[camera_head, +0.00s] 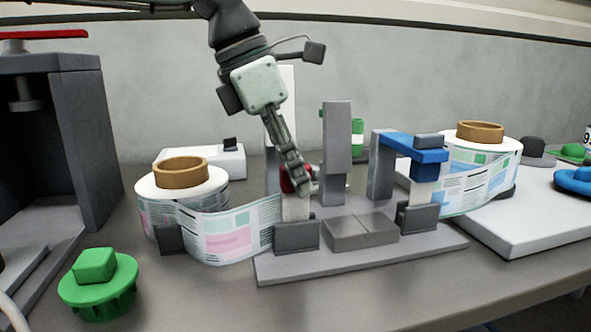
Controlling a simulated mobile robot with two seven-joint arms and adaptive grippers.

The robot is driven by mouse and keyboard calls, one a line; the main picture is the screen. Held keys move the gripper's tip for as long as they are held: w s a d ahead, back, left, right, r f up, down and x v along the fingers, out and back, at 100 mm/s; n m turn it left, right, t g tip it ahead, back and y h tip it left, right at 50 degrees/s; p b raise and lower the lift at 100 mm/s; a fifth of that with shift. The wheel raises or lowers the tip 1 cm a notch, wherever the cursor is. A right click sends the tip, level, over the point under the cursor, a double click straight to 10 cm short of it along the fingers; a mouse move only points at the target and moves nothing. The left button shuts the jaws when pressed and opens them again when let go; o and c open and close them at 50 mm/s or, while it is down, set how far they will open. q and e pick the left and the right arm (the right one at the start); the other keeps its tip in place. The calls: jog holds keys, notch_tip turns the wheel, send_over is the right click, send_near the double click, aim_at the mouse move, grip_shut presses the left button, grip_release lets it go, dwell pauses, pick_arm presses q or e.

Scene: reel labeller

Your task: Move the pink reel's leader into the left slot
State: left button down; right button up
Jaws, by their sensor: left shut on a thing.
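The pink reel (150,212), a roll of labels with pink and green patches on a brown core, stands at the left. Its leader (232,236) runs right to the left slot (297,236), a dark grey block on the grey base. The leader's pale end (296,209) shows just above that block. My left gripper (303,187) comes down from above and is shut at the top of this pale end; the fingers partly hide the contact. How deep the end sits in the slot cannot be told. My right gripper is not in view.
A red part (287,181) is mostly hidden behind my left fingers. A blue clamp bar (414,148) sits over the right slot (417,218), beside a second reel (490,165). A green knob (98,285) stands front left. A grey upright (337,140) rises behind the base.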

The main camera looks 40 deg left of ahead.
pick_arm(q)
jog(key=c, duration=1.3)
grip_release()
jog(key=shift+o, duration=0.2)
jog(key=shift+r, duration=0.1)
jog(key=v, duration=1.1)
jog(key=shift+s+r, duration=0.15)
jog(key=shift+r, duration=0.2)
jog(key=shift+f, duration=0.1)
